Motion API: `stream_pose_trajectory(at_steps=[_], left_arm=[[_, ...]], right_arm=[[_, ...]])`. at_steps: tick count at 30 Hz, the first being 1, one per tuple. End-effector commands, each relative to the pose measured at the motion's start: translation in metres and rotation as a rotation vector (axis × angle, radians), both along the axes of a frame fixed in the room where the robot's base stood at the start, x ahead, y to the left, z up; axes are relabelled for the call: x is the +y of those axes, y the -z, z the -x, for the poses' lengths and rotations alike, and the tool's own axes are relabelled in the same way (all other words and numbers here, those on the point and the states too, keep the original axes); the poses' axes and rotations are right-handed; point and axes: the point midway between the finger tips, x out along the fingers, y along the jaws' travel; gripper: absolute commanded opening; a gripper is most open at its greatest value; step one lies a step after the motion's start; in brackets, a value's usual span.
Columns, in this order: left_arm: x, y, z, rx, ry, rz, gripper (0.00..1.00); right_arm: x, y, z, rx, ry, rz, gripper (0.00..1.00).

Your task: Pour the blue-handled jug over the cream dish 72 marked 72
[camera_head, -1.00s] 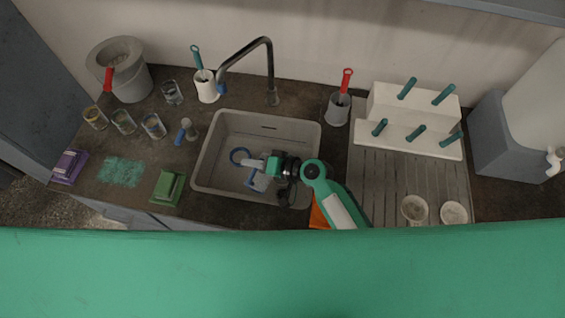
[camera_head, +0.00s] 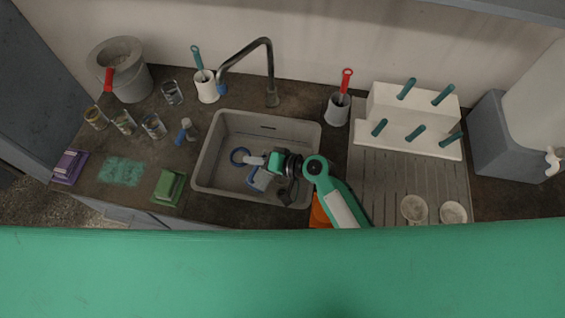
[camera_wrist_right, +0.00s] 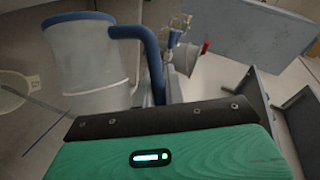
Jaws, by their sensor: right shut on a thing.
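My right gripper (camera_head: 260,161) is over the sink and shut on the blue-handled jug (camera_head: 258,180), which is partly hidden by the gripper in the head view. In the right wrist view, the jug (camera_wrist_right: 88,55) is a translucent pale cup with a thick blue handle (camera_wrist_right: 150,60) beside the jaws. Its exact tilt is hard to tell. Two cream dishes, one (camera_head: 414,208) and another (camera_head: 453,212), sit on the draining board to the right. No number is readable on them. My left gripper is not in view.
A white peg rack (camera_head: 410,120) stands behind the grooved draining board (camera_head: 375,190).

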Motion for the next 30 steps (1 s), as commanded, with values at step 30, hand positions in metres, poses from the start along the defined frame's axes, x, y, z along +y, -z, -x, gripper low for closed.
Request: stream_pose_trajectory(at_steps=[30], left_arm=[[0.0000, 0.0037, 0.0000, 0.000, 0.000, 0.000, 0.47]], right_arm=[[-0.0039, 0.0018, -0.0059, 0.062, 0.001, -0.047, 0.00]])
